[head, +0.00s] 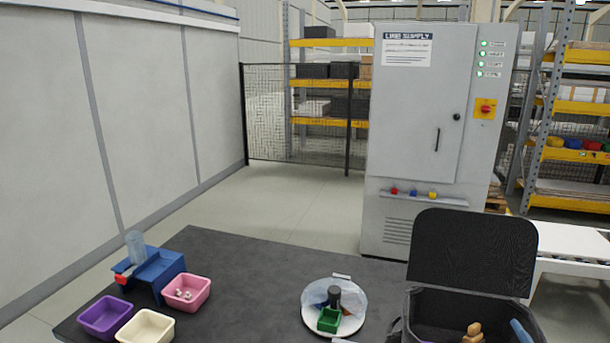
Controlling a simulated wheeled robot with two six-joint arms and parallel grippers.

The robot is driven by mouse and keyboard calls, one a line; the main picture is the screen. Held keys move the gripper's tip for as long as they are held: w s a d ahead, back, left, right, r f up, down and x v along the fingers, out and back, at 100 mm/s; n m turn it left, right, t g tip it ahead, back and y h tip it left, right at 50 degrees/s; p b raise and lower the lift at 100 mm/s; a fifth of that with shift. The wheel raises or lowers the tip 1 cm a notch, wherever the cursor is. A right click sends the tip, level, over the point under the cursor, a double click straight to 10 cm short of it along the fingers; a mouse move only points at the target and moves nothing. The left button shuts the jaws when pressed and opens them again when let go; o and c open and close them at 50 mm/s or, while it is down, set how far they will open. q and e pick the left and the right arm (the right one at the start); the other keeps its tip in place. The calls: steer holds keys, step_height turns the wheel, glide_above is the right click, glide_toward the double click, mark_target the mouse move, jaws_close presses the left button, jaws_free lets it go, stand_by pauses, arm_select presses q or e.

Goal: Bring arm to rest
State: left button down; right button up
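Neither my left gripper nor my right gripper shows in the head view, and no arm is visible. The dark table (250,265) fills the lower part of the view. On it, a white round plate (348,327) carries a small green box (329,320), a dark cylinder (334,295) and a translucent bluish piece (316,293). A blue stand (160,268) with a clear bottle (135,246) and a red part is at the left.
A pink bin (200,297) holding small pieces, a purple bin (108,328) and a cream bin (146,328) sit at the left. A black crate (405,315) with a raised lid (470,250) is at the right. A grey cabinet (415,150) stands behind. The table's middle is clear.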

steer(key=s+a+f+m+g+y, duration=0.1)
steer(key=s+a+f+m+g, duration=0.3)
steer(key=s+f+g, duration=0.5)
steer(key=s+a+f+m+g, duration=0.35)
steer(key=s+f+g, duration=0.25)
steer(key=s+f, duration=0.75)
steer(key=d+f+b, duration=0.3)
steer(key=f+b, duration=0.3)
steer(key=f, duration=2.9)
steer(key=s+f+g+b, duration=0.1)
steer(key=s+f+b, duration=0.1)
steer(key=s+f, duration=0.6)
steer(key=s+d+f+m+b, duration=0.1)
steer(key=s+f+b, duration=0.1)
steer(key=s+f, duration=0.7)
step_height(320, 180, down, 5)
steer(key=shift+s+f+g, duration=0.2)
steer(key=shift+s+g, duration=0.1)
steer(key=shift+g, duration=0.1)
steer(key=shift+d, duration=0.1)
